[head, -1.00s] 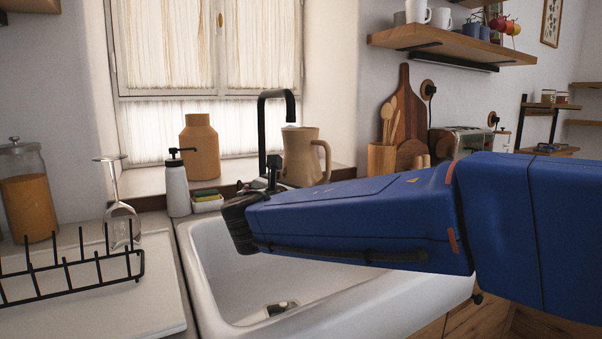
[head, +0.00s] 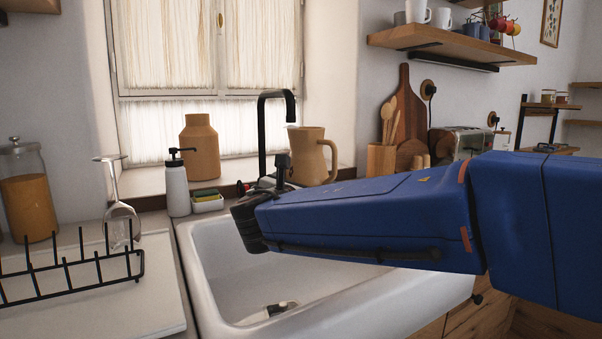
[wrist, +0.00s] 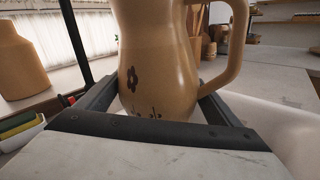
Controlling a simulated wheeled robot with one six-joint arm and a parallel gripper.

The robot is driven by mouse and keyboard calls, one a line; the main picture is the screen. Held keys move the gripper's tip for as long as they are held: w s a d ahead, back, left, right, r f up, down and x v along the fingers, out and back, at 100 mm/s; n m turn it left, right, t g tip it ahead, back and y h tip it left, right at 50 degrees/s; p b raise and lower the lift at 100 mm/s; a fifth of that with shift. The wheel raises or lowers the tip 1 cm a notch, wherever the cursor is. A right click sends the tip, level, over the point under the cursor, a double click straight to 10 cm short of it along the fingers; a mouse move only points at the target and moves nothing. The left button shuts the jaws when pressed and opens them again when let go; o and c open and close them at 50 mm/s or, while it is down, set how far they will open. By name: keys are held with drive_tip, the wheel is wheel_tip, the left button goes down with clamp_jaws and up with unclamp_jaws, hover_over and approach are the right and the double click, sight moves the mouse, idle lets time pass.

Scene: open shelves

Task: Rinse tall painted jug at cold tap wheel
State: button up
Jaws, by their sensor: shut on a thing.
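The tall painted jug (head: 311,156) is tan with a handle on its right. In the wrist view the jug (wrist: 160,60) stands upright between the fingers, with a dark flower painted on its side. My gripper (wrist: 158,108) is shut on its lower body. In the head view my blue arm hides the jug's bottom and most of the gripper. The black tap (head: 262,130) rises behind the sink, its spout close to the jug's rim. A small red-marked part, perhaps a tap wheel, shows at the tap's base (head: 242,187).
The white sink (head: 215,275) lies below my arm. A soap bottle (head: 176,185), a sponge holder (head: 207,204) and a tan vase (head: 199,148) stand at the back left. A drying rack (head: 75,272) and an upturned glass (head: 121,215) are at the left.

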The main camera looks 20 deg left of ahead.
drive_tip(key=shift+s+d, duration=0.4)
drive_tip(key=shift+d, duration=0.7)
drive_tip(key=shift+s+d, duration=0.45)
drive_tip(key=shift+d, duration=0.65)
drive_tip(key=shift+s+d, duration=0.4)
drive_tip(key=shift+d, duration=0.7)
drive_tip(key=shift+r, duration=0.1)
drive_tip(key=shift+s+d+r, duration=0.3)
drive_tip(key=shift+d+r, duration=0.35)
drive_tip(key=shift+d, duration=0.15)
drive_tip(key=shift+s+d+r, duration=0.3)
drive_tip(key=shift+d+r, duration=0.35)
drive_tip(key=shift+d, duration=0.1)
drive_tip(key=shift+s+d+r, duration=0.3)
drive_tip(key=shift+d+r, duration=0.35)
drive_tip(key=shift+d, duration=0.15)
drive_tip(key=shift+s+d, duration=0.1)
